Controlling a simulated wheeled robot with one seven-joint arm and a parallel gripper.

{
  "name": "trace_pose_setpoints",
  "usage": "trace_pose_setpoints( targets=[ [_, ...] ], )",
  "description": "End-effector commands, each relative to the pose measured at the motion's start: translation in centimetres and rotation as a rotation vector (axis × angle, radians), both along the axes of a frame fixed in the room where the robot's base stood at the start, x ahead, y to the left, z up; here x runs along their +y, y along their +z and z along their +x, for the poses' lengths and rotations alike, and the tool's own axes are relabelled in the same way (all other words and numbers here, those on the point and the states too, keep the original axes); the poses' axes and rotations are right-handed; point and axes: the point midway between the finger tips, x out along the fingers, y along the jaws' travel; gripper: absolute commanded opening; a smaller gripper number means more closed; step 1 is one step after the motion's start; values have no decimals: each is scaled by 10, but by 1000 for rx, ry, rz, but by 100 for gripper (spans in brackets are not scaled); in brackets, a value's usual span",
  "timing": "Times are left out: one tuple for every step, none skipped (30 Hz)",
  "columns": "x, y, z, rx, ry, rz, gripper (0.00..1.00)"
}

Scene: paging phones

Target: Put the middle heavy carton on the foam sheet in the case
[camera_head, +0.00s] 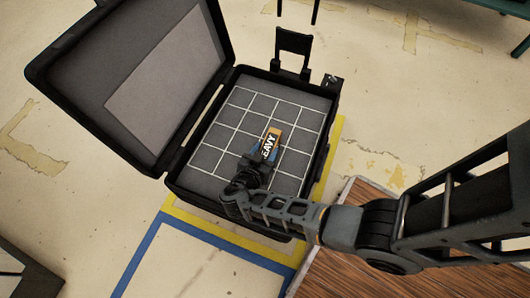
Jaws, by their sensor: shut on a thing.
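The open black case (176,187) stands on the floor at the middle left, its lid tipped back to the left. Inside it lies the grey foam sheet (240,120), marked with a white grid. An orange and black carton (271,141) with "HEAVY" lettering, partly hidden, is over the foam sheet, right of its middle. My gripper (265,154) is shut on this carton from the near side. The view does not show clearly whether the carton touches the foam. No other carton is visible.
A brown wooden surface (345,272) is at the lower right, under my arm. Yellow and blue tape (150,250) marks the floor around the case. A dark chair-like item (293,45) stands behind the case.

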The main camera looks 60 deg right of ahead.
Motion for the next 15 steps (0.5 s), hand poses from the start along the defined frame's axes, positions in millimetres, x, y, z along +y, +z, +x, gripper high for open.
trace_pose_setpoints(
  targets=[
    [0,2,1,-3,0,-2,0],
    [0,2,1,-3,0,-2,0],
    [0,2,1,-3,0,-2,0],
    [0,2,1,-2,0,-1,0],
    [0,2,1,-2,0,-1,0],
    [0,1,1,-2,0,-1,0],
    [0,0,1,-2,0,-1,0],
    [0,0,1,-2,0,-1,0],
    [0,-1,0,-1,0,1,54],
    [0,0,0,-1,0,1,57],
    [0,0,0,-1,0,1,60],
    [0,0,0,-1,0,1,63],
    [0,0,0,-1,0,1,66],
    [0,0,0,-1,0,1,69],
    [0,0,0,-1,0,1,73]
  ],
)
